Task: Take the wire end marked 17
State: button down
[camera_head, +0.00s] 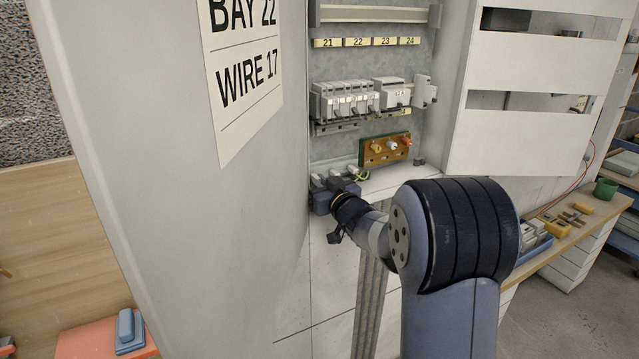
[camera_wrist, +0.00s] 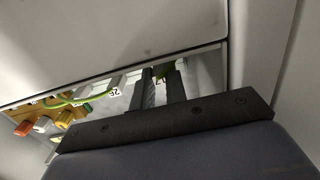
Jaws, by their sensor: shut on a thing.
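My gripper (camera_head: 336,183) is at the bottom of the open cabinet, just above its lower edge. In the wrist view its two dark fingers (camera_wrist: 158,88) are shut on a wire end (camera_wrist: 160,80). The wire end carries a white tag that seems to read 17, upside down and partly hidden by the fingers. Beside it is another wire end (camera_wrist: 115,91) with a white tag that looks like 26, on a green-yellow wire. In the head view the pale wire ends (camera_head: 353,171) stand in a row right at the gripper, which partly hides them.
A terminal board (camera_head: 385,149) with yellow, white and orange-red posts sits right of the wire ends. Breakers (camera_head: 345,100) are on a rail above. The open door on the left bears a sign (camera_head: 245,75) reading BAY 22, WIRE 17. A workbench (camera_head: 560,240) stands at right.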

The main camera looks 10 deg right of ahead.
jog(key=shift+v, duration=1.1)
dwell(0.3)
jog(key=shift+v, duration=2.9)
